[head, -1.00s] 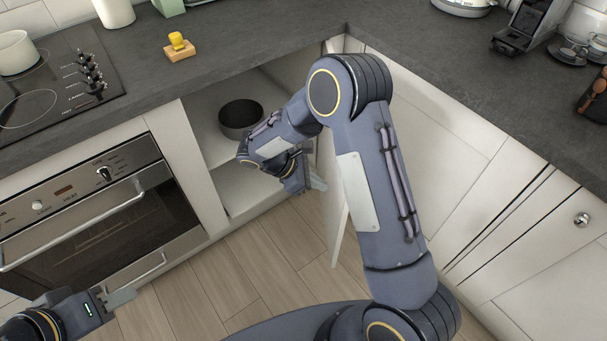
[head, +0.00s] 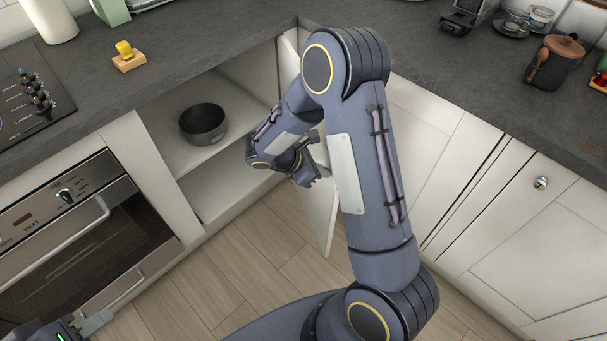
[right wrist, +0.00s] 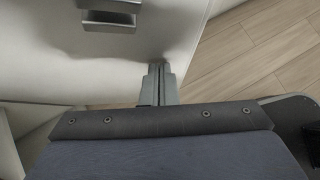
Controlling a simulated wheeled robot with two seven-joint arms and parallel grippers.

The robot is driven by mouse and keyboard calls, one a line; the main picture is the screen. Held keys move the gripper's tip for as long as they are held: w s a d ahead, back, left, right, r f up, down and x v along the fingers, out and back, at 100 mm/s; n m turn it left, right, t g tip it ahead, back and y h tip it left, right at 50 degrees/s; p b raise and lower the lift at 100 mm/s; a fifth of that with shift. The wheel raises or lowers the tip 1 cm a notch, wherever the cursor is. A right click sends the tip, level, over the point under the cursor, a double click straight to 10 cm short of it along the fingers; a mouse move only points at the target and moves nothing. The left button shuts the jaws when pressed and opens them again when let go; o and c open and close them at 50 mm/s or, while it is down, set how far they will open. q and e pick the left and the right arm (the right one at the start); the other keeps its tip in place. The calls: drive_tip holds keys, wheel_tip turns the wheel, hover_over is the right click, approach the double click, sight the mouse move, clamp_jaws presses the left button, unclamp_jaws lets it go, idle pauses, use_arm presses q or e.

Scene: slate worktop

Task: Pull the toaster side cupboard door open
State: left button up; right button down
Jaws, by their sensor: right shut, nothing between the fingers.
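The pale cupboard door (head: 324,211) in the head view stands swung out from its cabinet, which shows open shelves. A dark pot (head: 203,124) stands on the upper shelf. My right gripper (head: 321,175) is on the inner, shelf side of the door, partly overlapping it. In the right wrist view, its shut, empty fingers (right wrist: 160,76) point at a pale panel (right wrist: 60,55) beside its edge; I cannot tell whether they touch. My forearm hides part of the door. My left gripper (head: 97,323) is low at the left, away from the door; its jaw state is unclear.
An oven (head: 80,235) with a bar handle is left of the open cabinet. More closed cupboards (head: 540,235) stand at the right. The slate worktop (head: 215,40) runs above. Wooden floor (head: 245,255) before the cabinet is clear. A grey metal fitting (right wrist: 108,18) is on the panel.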

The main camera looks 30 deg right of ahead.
use_arm(q)
drive_tip(key=shift+f+b, duration=0.45)
drive_tip(key=shift+f, duration=0.1)
use_arm(e)
drive_tip(key=s+d+n+t, duration=0.1)
drive_tip(key=s+d, duration=0.1)
drive_tip(key=d, duration=1)
drive_tip(key=shift+d+n, duration=0.15)
drive_tip(key=shift+n, duration=0.15)
